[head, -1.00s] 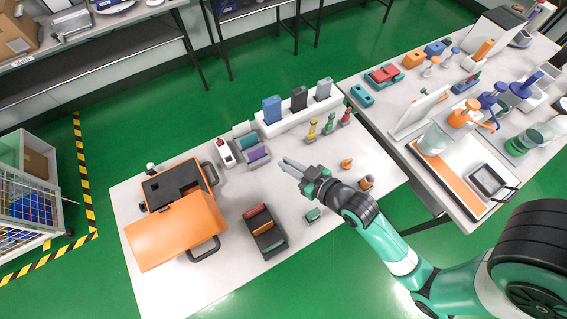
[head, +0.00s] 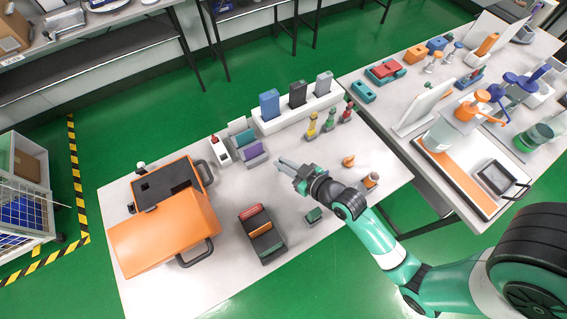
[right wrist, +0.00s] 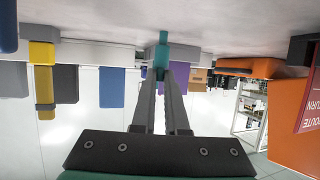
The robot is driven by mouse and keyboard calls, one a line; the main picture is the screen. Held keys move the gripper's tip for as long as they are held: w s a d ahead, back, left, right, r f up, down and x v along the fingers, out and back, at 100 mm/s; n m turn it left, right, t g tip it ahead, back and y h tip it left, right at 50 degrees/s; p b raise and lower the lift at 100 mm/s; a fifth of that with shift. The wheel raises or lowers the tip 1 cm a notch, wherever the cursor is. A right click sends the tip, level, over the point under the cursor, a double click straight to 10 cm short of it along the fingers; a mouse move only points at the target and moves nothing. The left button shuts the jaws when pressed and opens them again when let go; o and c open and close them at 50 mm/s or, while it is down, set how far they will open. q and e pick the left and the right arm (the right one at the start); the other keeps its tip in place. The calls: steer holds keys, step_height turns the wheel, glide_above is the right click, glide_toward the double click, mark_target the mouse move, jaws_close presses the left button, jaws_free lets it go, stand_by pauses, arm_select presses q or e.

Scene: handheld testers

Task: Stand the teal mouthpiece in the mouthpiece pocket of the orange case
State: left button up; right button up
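The teal mouthpiece (right wrist: 162,52) is a slim, stepped teal piece at the tips of my right gripper in the right wrist view, which is upside down. My right gripper (head: 281,164) appears shut on it, with the piece pointing down toward the table. In the head view the fingers hide the mouthpiece. The orange case (head: 160,235) lies open at the table's left, its dark insert (head: 168,184) with cut-outs facing up. The gripper is to the right of the case and apart from it. The case also shows in the right wrist view (right wrist: 255,66). My left gripper is not in view.
A grey holder with a purple block (head: 247,146) and a red-topped white device (head: 220,151) stand between gripper and case. A white rack (head: 300,114) with upright blocks is behind. A dark tray (head: 263,236) lies in front. Small colored pieces (head: 347,160) are to the right.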

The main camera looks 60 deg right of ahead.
steer(key=o, duration=0.4)
steer(key=shift+s+r, duration=0.1)
steer(key=shift+r, duration=0.15)
steer(key=p+v, duration=0.3)
steer(key=v, duration=0.8)
steer(key=shift+s, duration=0.35)
steer(key=shift+a+r, duration=0.1)
steer(key=shift+a, duration=0.05)
